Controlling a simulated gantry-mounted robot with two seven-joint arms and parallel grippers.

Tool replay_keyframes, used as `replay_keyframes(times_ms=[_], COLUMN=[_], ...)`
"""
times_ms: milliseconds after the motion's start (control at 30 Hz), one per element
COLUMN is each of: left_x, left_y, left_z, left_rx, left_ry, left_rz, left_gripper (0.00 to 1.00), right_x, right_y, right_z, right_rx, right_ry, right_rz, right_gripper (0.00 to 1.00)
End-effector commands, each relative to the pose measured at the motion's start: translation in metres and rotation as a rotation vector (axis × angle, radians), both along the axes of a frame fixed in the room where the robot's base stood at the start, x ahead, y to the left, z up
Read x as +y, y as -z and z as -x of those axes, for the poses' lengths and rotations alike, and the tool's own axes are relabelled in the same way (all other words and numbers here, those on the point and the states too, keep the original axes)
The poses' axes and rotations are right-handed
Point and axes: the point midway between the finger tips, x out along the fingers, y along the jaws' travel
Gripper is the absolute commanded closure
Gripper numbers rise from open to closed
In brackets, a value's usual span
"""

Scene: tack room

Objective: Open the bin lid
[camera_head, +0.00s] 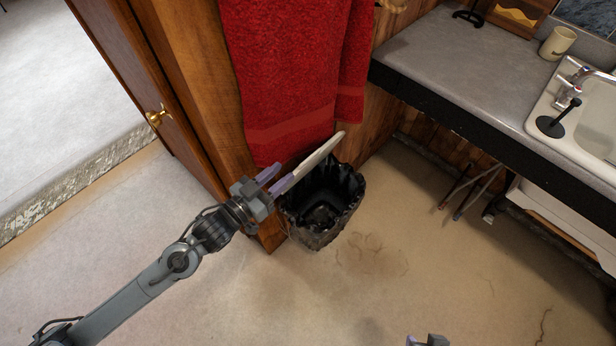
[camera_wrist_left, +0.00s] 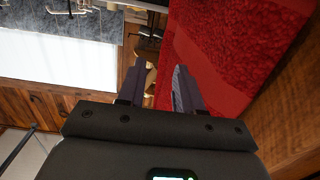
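The bin (camera_head: 318,232) stands on the floor against the wooden wall, with a black liner inside and over its rim. Its pale lid (camera_head: 322,152) is raised and tilted up on the far side, seen nearly edge-on, so the bin's mouth is uncovered. My left gripper (camera_head: 281,175) is at the left end of the lid, with its fingers apart. One finger overlaps the lid in the picture; I cannot tell if they touch. In the left wrist view the two fingers (camera_wrist_left: 158,90) are apart with nothing clearly gripped. Only a piece of my right gripper (camera_head: 430,341) shows at the bottom edge.
A red towel (camera_head: 285,75) hangs just behind the lid and left gripper. A wooden door (camera_head: 150,90) with a brass knob is at left. A grey counter (camera_head: 460,65) with a sink (camera_head: 600,118) and a mug (camera_head: 557,43) is at right. The floor in front is clear.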

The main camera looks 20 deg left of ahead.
Motion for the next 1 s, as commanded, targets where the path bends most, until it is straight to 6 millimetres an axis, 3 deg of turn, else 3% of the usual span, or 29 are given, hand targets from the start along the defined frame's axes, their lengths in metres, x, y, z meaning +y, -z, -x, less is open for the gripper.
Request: replay_keyframes(times_ms=[33,133,300,667,1000], left_x=[0.003,0.008,0.012,0.011,-0.006], left_y=[0.033,0.055,0.074,0.081,0.081], left_z=[-0.005,-0.012,-0.02,-0.033,-0.074], left_rx=[-0.011,-0.029,-0.06,-0.084,-0.086], left_ry=[0.004,0.011,0.02,0.019,0.019], left_rz=[-0.022,-0.055,-0.088,-0.097,-0.095], left_gripper=[0.65,0.65,0.65,0.65,0.65], right_x=[0.0,0.0,0.001,0.002,0.002], right_y=[0.037,0.066,0.099,0.119,0.131], right_z=[0.0,0.0,0.0,0.0,0.0], right_rx=[0.0,0.001,0.002,0.0,-0.001], right_ry=[0.001,0.002,0.004,0.006,0.005], right_rz=[0.0,-0.001,-0.005,-0.009,-0.007], right_gripper=[0.57,0.57,0.57,0.57,0.57])
